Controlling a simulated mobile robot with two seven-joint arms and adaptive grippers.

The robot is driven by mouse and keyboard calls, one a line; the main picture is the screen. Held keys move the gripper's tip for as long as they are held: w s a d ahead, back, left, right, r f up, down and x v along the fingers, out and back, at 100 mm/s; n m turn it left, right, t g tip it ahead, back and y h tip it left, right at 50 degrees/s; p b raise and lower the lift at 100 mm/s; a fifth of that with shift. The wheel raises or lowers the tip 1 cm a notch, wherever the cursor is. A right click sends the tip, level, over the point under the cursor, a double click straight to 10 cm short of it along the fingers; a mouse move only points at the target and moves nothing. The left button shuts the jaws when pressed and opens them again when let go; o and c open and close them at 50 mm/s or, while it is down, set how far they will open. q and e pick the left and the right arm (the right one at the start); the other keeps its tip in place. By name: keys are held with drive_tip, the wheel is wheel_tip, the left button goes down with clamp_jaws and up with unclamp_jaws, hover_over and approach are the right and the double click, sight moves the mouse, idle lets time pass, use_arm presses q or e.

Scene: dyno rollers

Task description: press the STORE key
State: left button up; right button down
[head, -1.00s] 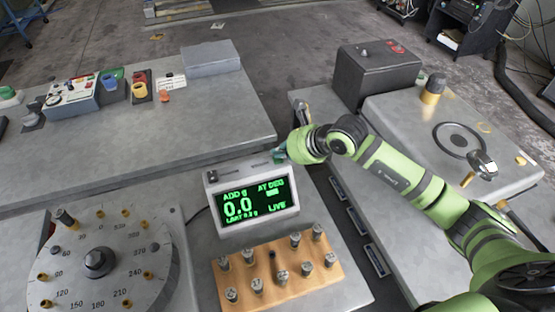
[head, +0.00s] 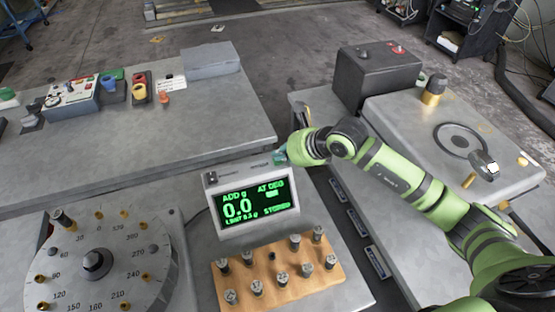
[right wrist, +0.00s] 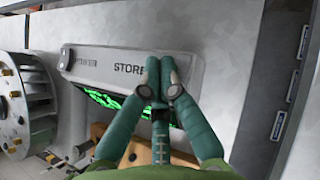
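The balancer display box (head: 252,200) stands on the grey bench, its green screen reading ADD g 0.0, AT DEG and STORED. My right gripper (head: 281,157) is at the right end of the box's top. In the right wrist view its green fingers (right wrist: 161,75) are together, with nothing seen between them. The fingertips are over the panel's top strip (right wrist: 105,62), just right of the STORE label (right wrist: 130,69). The STORE key itself is hidden behind them, and I cannot tell whether they touch it. My left gripper is not in view.
A wooden block (head: 325,283) with several metal weights lies in front of the display. A graduated dial disc (head: 125,262) is at left. A dark box (head: 376,75) stands on the right bench. A gap separates the benches.

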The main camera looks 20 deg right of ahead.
idle(0.4)
drive_tip(key=shift+r+p, duration=0.4)
drive_tip(key=shift+r, duration=0.3)
drive_tip(key=shift+r, duration=0.1)
drive_tip(key=shift+r+p, duration=1.55)
drive_tip(key=shift+r, duration=0.9)
drive_tip(key=shift+f, duration=0.1)
